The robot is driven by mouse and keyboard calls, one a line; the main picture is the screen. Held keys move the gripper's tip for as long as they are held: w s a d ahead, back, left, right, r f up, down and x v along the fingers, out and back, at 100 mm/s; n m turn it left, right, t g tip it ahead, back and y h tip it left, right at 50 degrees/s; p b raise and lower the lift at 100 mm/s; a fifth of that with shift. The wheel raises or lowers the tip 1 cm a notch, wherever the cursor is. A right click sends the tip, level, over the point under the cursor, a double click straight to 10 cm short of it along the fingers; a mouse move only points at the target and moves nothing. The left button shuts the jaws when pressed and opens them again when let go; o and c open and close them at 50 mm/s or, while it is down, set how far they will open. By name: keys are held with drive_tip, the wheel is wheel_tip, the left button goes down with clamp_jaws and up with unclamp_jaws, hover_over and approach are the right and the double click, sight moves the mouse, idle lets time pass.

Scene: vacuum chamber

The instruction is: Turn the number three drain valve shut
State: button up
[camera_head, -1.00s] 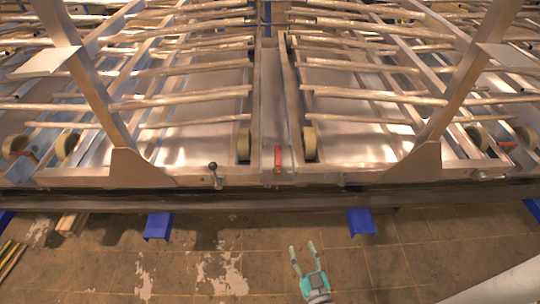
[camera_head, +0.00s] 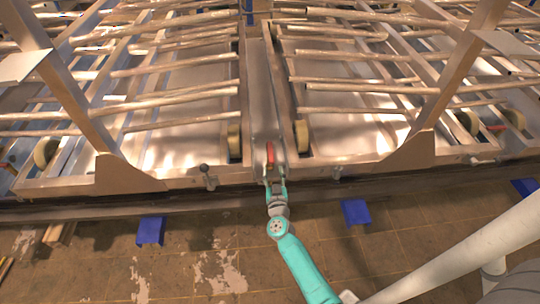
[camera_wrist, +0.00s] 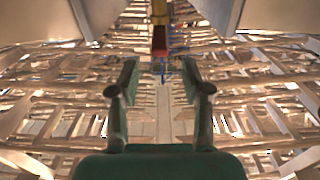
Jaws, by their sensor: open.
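A small red handle (camera_head: 270,158) stands on the metal beam at the middle of the frame's front edge. I take it for the drain valve's handle; no number is readable. In the wrist view a dark red block (camera_wrist: 159,42) with yellow above it shows beyond the fingers, near the picture's midline. My teal gripper (camera_head: 275,184) is just in front of the handle on the near side. In the wrist view my gripper (camera_wrist: 159,78) has its two fingers apart with nothing between them. I cannot tell whether a fingertip touches the handle.
A lever with a dark knob (camera_head: 206,176) sits on the front rail to the left, and a small fitting (camera_head: 337,172) to the right. Slanted metal posts (camera_head: 80,100) rise on both sides. Blue feet (camera_head: 151,230) stand under the rail. The tiled floor in front is largely clear.

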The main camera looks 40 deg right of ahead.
sight(271, 155)
drive_tip(key=x, duration=0.8)
drive_tip(key=shift+w+d, duration=0.15)
clamp_jaws()
